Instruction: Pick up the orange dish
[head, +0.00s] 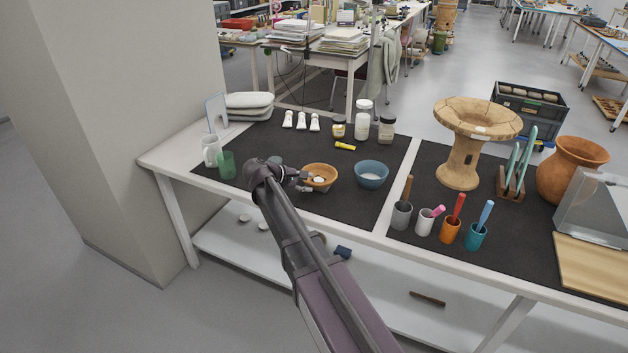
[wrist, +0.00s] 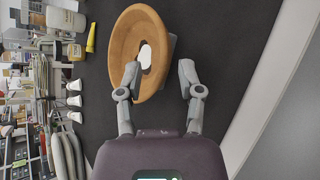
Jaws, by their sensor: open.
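The orange dish (head: 320,171) is a shallow round bowl on the black mat, left of a blue bowl. Something white lies inside it. In the wrist view the orange dish (wrist: 124,48) is just ahead of my gripper (wrist: 158,78), with one finger over or against its near rim and the other finger outside it to the right. My gripper (head: 306,181) is open and beside the dish in the head view, its fingers partly hidden by the arm. A grey block shows beside and partly under the dish in the wrist view. Whether a finger touches the dish I cannot tell.
The blue bowl (head: 371,174) stands right of the dish. A green cup (head: 226,165) and a white mug (head: 210,151) stand at the left. The mat's front left is clear.

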